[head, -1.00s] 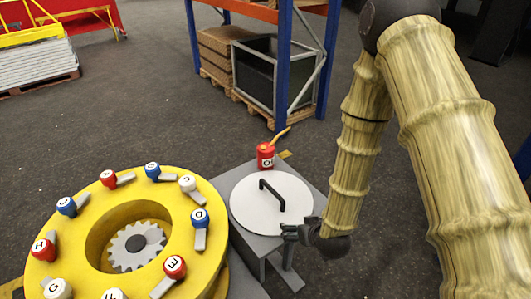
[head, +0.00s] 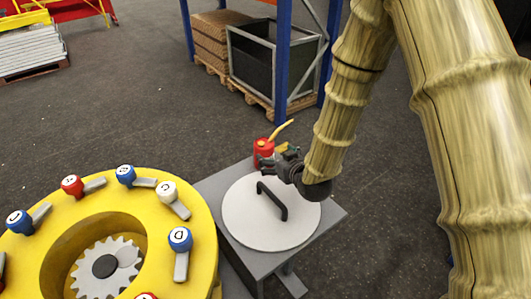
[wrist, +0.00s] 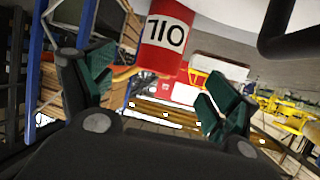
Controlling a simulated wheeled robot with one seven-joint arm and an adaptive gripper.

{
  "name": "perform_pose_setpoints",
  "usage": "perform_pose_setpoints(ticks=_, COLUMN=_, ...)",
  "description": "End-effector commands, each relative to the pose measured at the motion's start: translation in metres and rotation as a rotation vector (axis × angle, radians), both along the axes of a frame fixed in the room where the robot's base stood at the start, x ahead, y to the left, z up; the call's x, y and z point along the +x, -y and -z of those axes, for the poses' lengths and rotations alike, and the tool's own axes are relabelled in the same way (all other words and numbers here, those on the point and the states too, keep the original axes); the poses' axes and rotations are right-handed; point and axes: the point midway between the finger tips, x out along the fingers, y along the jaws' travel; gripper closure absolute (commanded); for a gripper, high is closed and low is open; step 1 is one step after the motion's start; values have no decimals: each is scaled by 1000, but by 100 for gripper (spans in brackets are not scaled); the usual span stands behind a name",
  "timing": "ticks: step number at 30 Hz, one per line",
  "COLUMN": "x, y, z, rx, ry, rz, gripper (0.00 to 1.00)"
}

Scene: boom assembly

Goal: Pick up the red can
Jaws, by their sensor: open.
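The red can (head: 263,147) stands at the far corner of the grey table, with a yellow spout leaning up to the right. In the wrist view the red can (wrist: 165,40) shows a white label reading OIL and appears upside down, ahead of and between my fingers. My gripper (head: 278,160) is open, right by the can in the head view and covering part of its right and lower side. In the wrist view my gripper (wrist: 158,88) has its two green-padded fingers spread apart. I cannot tell whether a finger touches the can.
A white round lid (head: 245,220) with a black handle (head: 271,201) lies on the grey table (head: 325,218) in front of the can. A yellow ring (head: 205,225) with several lettered levers stands at left. A blue rack (head: 283,70) with a crate is behind.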

Motion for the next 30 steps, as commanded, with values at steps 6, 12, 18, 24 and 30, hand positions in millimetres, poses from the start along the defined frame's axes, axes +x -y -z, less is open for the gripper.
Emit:
perform_pose_setpoints(ticks=6, x=25, y=-15, z=11, rx=1, ry=0, rz=-5, gripper=12)
perform_pose_setpoints(ticks=12, x=40, y=-21, z=18, rx=1, ry=0, rz=-4, gripper=12)
perform_pose_setpoints(ticks=18, x=49, y=-24, z=21, rx=1, ry=0, rz=-2, gripper=12)
perform_pose_setpoints(ticks=24, x=68, y=-30, z=31, rx=0, ry=-1, rz=0, gripper=12)
perform_pose_setpoints(ticks=30, x=83, y=-37, z=40, rx=0, ry=-1, rz=0, gripper=12)
